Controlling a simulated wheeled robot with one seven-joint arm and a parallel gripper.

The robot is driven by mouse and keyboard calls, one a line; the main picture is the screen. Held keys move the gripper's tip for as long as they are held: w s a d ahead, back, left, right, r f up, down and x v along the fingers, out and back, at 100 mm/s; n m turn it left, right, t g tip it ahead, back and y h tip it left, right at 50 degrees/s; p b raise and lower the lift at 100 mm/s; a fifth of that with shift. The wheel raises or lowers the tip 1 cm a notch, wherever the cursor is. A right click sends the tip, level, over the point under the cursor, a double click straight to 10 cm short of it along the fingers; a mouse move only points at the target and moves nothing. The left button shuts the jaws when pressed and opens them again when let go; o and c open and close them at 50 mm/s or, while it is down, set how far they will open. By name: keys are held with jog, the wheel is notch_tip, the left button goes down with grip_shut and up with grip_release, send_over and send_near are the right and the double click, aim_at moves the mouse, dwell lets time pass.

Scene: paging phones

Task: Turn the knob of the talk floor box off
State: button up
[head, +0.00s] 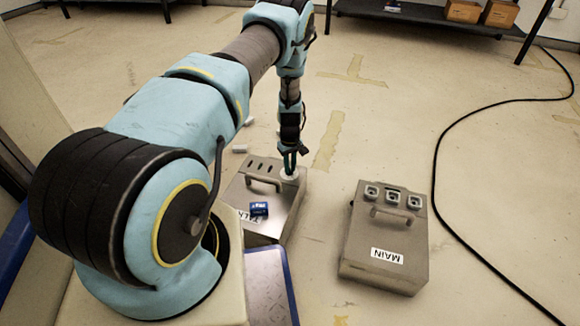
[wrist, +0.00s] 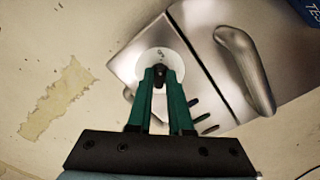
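The talk floor box (head: 284,211) is a grey metal box on the floor with a handle, a row of dark slots and a "TALK" label, partly hidden by my arm in the head view. Its round white dial plate (head: 291,173) is at the far right corner; it also shows in the wrist view (wrist: 172,57). A small dark knob (wrist: 159,75) stands at the middle of the plate. My gripper (head: 290,160) points down over it. In the wrist view my green fingertips (wrist: 161,82) lie on both sides of the knob and appear closed on it.
A small blue item (head: 259,209) lies on the talk box. A black cable (head: 440,150) curves along the floor at right. A shelf (head: 425,15) stands at the back.

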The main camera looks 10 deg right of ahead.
jog(key=o, duration=0.4)
jog(key=shift+c, duration=0.2)
notch_tip(320, 180, up, 11)
jog(key=p, duration=0.2)
jog(key=shift+p, duration=0.4)
jog(key=shift+f, duration=0.1)
jog(key=s+a+r+m, duration=0.1)
jog(key=s+a+r, duration=0.1)
jog(key=a+r, duration=0.35)
jog(key=s+a+r, duration=0.2)
jog(key=r, duration=0.7)
jog(key=s+a+r+m, duration=0.1)
jog(key=a+r, duration=0.2)
jog(key=r, duration=0.4)
jog(key=s+a+r+m+t, duration=0.1)
jog(key=s+a+r, duration=0.45)
jog(key=s, duration=0.25)
jog(key=s+a+r+m+t, duration=0.1)
jog(key=s+a+r+m, duration=0.1)
jog(key=s+a+r, duration=0.55)
jog(key=s+d+r+p, duration=0.1)
jog(key=d+r+p, duration=0.2)
jog(key=r+p, duration=2.7)
jog(key=shift+p, duration=1.05)
